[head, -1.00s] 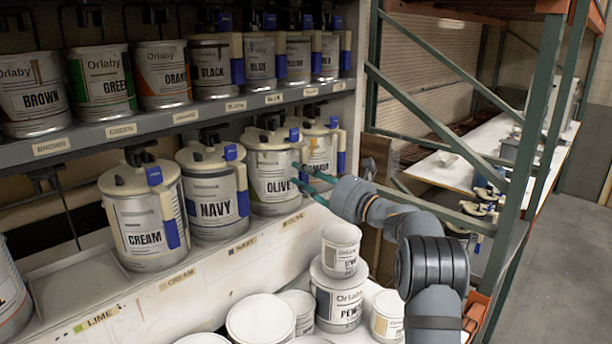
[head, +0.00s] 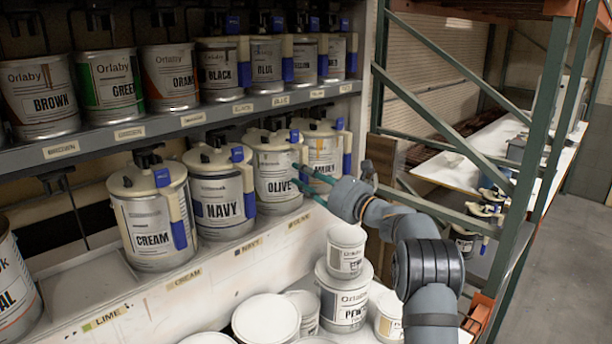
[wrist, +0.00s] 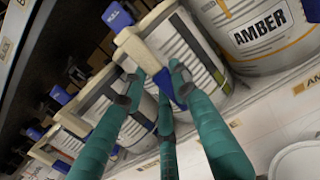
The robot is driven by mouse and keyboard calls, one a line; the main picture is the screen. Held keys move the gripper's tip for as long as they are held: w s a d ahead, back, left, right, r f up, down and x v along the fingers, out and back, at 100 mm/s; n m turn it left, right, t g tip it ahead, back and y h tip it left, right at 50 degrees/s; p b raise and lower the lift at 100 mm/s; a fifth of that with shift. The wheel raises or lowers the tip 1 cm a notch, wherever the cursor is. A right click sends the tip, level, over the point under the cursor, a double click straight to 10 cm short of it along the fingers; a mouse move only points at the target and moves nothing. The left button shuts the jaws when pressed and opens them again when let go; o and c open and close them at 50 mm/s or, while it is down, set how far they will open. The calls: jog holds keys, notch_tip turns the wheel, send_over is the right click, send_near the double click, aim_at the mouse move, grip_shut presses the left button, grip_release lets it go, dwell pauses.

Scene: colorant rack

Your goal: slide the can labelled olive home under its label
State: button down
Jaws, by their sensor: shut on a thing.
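The olive can (head: 277,174), white with a dark OLIVE label and a pale lid clamp, stands upright on the lower shelf between the navy can (head: 221,190) and the amber can (head: 320,150). The olive tag (head: 298,222) is on the shelf edge just below and slightly right of it. My gripper (head: 297,176) reaches in from the right and is shut on the olive can's pale handle. In the wrist view, the green fingers (wrist: 163,77) close around this handle near its blue tab, with the olive can (wrist: 190,50) behind them. The can's far side is hidden.
The amber can also fills the wrist view's upper right (wrist: 262,32), close beside the olive can. The cream can (head: 152,220) stands further left; beyond it is a bare stretch of shelf. Several cans fill the shelf above. White pails (head: 345,290) stand below, under my arm.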

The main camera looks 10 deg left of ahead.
jog(key=shift+s+r, duration=0.1)
jog(key=shift+r, duration=0.45)
jog(key=c, duration=1.8)
grip_release()
jog(key=o, duration=0.4)
jog(key=shift+s+d+f, duration=0.1)
jog(key=shift+s, duration=0.1)
jog(key=shift+o, duration=0.6)
jog(key=shift+w+f, duration=0.2)
jog(key=shift+f, duration=0.05)
jog(key=shift+f, duration=0.5)
jog(key=shift+s+d+r, duration=0.1)
jog(key=shift+s+d, duration=0.15)
jog(key=shift+d, duration=0.05)
jog(key=r+v, duration=0.1)
jog(key=v, duration=1)
jog(key=shift+f, duration=0.15)
